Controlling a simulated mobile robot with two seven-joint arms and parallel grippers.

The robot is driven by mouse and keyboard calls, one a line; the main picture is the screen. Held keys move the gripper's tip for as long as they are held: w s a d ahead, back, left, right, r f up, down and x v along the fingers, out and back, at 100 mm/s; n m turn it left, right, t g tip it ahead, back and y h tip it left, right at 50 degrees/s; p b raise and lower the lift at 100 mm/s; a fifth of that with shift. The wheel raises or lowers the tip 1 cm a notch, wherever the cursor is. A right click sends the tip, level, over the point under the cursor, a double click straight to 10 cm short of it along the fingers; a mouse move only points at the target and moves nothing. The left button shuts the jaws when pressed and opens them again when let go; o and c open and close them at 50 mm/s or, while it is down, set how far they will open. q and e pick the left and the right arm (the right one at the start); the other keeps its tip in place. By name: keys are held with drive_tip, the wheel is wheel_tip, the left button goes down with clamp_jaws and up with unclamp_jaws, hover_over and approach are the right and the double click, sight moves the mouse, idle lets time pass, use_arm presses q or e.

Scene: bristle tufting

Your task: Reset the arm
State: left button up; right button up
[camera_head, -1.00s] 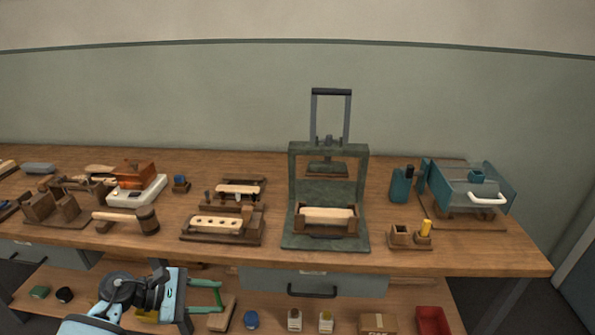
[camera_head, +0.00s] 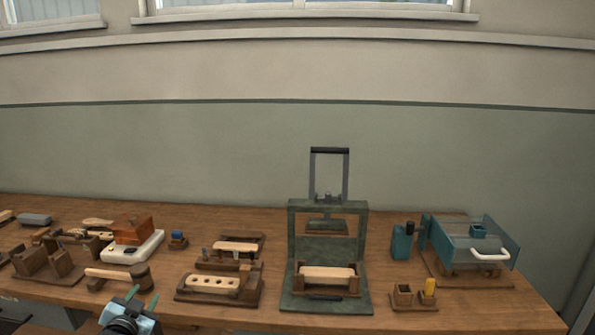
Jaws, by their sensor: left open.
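My left gripper (camera_head: 142,298) shows at the bottom left edge of the head view. Its two green fingers point up and away and stand apart with nothing between them. It overlaps the bench's front edge in the picture, just below a wooden mallet (camera_head: 117,277), and looks clear of it. Most of my left arm is below the frame. My right gripper is not in view.
The wooden bench (camera_head: 390,314) holds a green press (camera_head: 298,234) with a raised handle and a wooden block (camera_head: 326,273) in it. A drilled block (camera_head: 212,283) in a fixture stands left of it. A teal clear-covered box (camera_head: 448,243) is at right.

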use_arm(q)
drive_tip(key=s+d+f+n+g+h, duration=0.1)
drive_tip(key=s+d+f, duration=0.2)
drive_tip(key=s+f, duration=0.3)
drive_tip(key=s+d+f+g+h, duration=0.1)
drive_tip(key=s+d+f+g, duration=0.1)
drive_tip(key=s+d+f, duration=0.35)
drive_tip(key=s+d+f+n+g, duration=0.1)
drive_tip(key=s+f, duration=0.6)
drive_tip(key=s, duration=0.1)
drive_tip(key=s+d+f+g, duration=0.1)
drive_tip(key=s+d, duration=0.2)
drive_tip(key=s, duration=0.5)
drive_tip(key=s+d+f+g+h, duration=0.1)
drive_tip(key=s+d, duration=0.2)
drive_tip(key=s, duration=0.6)
drive_tip(key=s+d+f+n+g, duration=0.1)
drive_tip(key=s+d, duration=0.2)
drive_tip(key=s, duration=0.6)
drive_tip(key=shift+s+f+g+h, duration=0.25)
drive_tip(key=shift+f+g+h, duration=0.05)
drive_tip(key=shift+f+h, duration=0.1)
